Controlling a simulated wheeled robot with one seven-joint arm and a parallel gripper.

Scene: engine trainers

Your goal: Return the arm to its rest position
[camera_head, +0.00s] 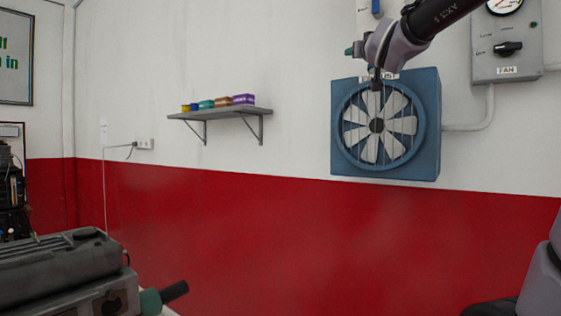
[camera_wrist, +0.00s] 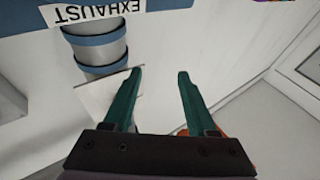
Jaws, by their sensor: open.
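My arm reaches in from the upper right in the camera_head view. My gripper (camera_head: 376,82) hangs in front of the top of the blue exhaust fan housing and partly covers its label. In the camera_wrist view my gripper (camera_wrist: 160,74) shows two green fingers spread apart with nothing between them. The EXHAUST label (camera_wrist: 97,10) appears upside down at the upper left there. I cannot tell from these views whether the fingertips touch anything.
The blue exhaust fan (camera_head: 434,125) is on the wall. A grey control panel (camera_head: 508,30) with a FAN knob is at upper right. A shelf (camera_head: 220,113) holds several coloured boxes. A grey engine part (camera_head: 65,265) fills the lower left. The red lower wall is bare.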

